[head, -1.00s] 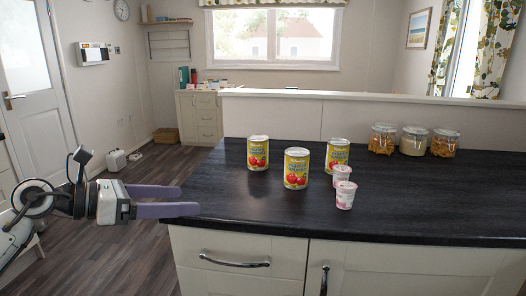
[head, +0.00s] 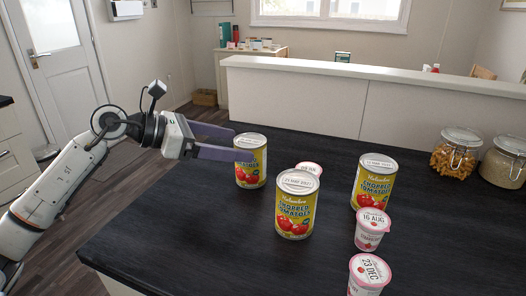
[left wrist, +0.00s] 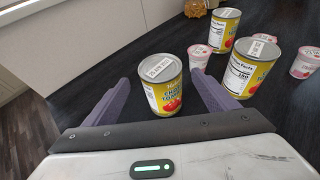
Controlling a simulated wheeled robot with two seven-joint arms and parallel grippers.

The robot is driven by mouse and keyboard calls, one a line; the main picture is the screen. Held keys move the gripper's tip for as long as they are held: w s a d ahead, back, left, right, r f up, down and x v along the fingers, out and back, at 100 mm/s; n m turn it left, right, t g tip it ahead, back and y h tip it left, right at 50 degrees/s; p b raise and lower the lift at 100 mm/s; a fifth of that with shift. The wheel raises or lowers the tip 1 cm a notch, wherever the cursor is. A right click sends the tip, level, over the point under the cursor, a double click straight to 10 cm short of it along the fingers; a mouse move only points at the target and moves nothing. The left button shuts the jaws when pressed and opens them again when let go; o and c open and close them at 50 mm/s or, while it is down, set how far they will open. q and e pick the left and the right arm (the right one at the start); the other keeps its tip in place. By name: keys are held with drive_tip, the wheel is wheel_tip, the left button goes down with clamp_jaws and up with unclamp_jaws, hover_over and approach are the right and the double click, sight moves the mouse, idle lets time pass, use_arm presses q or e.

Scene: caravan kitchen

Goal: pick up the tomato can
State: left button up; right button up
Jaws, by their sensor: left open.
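Three yellow tomato cans with red tomatoes on their labels stand upright on the dark counter: a left can (head: 251,174), a middle can (head: 296,215) and a right can (head: 373,190). My left gripper (head: 240,145) reaches in from the left, open, with its purple fingers at the left can. The near finger covers part of that can's upper left side. In the left wrist view one can (left wrist: 164,97) stands between the fingertips, with a gap on the finger sides. The other two cans are beyond the right finger. My right gripper is not in view.
White-and-pink yogurt cups stand near the cans: one (head: 309,166) behind the middle can, one (head: 369,232) before the right can, one (head: 366,279) nearer. Glass jars (head: 455,153) stand at the right. A low white wall (head: 310,98) bounds the back. The front-left counter is clear.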

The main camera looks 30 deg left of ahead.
sight(248, 145)
use_arm(q)
drive_tip(key=shift+p+x, duration=0.45)
drive_tip(key=shift+x, duration=1.45)
drive_tip(key=shift+w+d+r, duration=0.1)
drive_tip(key=shift+w+d, duration=0.15)
drive_tip(key=shift+d, duration=0.15)
drive_tip(key=p+x, duration=0.1)
drive_tip(key=x, duration=0.3)
drive_tip(key=shift+w, duration=0.3)
drive_tip(key=shift+c, duration=0.2)
drive_tip(key=c, duration=1.4)
drive_tip(key=shift+r, duration=0.1)
drive_tip(key=shift+c, duration=0.3)
